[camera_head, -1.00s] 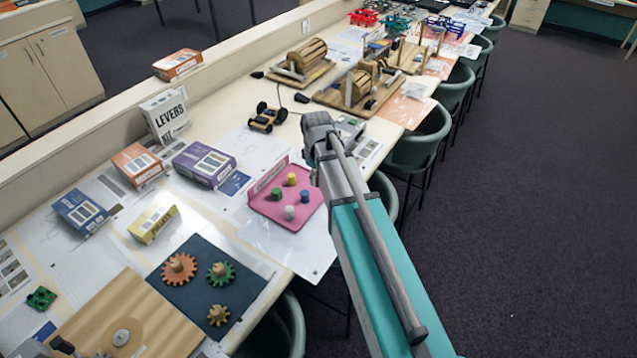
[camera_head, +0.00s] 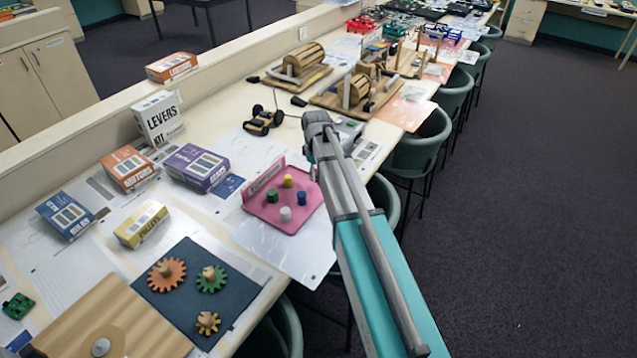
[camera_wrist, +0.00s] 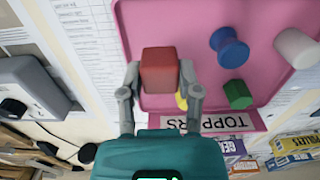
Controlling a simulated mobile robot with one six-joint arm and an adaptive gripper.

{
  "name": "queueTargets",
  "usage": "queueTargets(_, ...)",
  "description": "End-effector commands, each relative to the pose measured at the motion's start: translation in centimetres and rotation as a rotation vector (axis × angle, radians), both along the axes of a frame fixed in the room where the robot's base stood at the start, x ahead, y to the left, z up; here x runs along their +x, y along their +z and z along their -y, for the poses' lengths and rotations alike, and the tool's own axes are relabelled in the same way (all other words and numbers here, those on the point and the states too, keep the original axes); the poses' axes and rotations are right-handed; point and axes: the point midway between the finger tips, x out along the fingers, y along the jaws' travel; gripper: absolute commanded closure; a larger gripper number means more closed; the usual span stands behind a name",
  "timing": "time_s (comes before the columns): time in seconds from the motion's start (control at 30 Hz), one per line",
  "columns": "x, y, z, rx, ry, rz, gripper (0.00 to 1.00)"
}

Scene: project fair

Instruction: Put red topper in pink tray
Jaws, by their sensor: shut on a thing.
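The red topper (camera_wrist: 161,82) is between the two fingertips of my gripper (camera_wrist: 160,70), which is shut on it. In the wrist view it overlaps the left part of the pink tray (camera_wrist: 190,18) and looks larger than the other toppers; its height over the tray is unclear. The pink tray also shows in the head view (camera_head: 262,211), left of my arm. My gripper and the red topper are hidden there. The tray holds a yellow topper (camera_head: 288,180), a green topper (camera_head: 272,195), a blue topper (camera_head: 302,197) and a white topper (camera_head: 285,213).
A "TOPPERS" sign (camera_wrist: 213,124) stands along one tray edge. A purple box (camera_head: 197,168) and other kit boxes are to its left. A dark mat with gears (camera_head: 200,325) lies nearer. A wheeled model (camera_head: 262,121) stands behind. Chairs line the table's right side.

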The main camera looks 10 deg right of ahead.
Motion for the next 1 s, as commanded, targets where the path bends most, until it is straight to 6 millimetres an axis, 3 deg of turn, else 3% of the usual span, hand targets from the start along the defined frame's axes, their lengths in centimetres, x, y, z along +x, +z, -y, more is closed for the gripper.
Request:
queueTargets(0.37, 0.2, -0.2, 0.1, 0.000, -0.001, 0.000, 0.84)
queueTargets(0.8, 0.8, -3.5, 0.3, 0.000, -0.001, 0.000, 0.84)
queueTargets(1.0, 0.8, -4.0, 0.3, 0.000, -0.001, 0.000, 0.84)
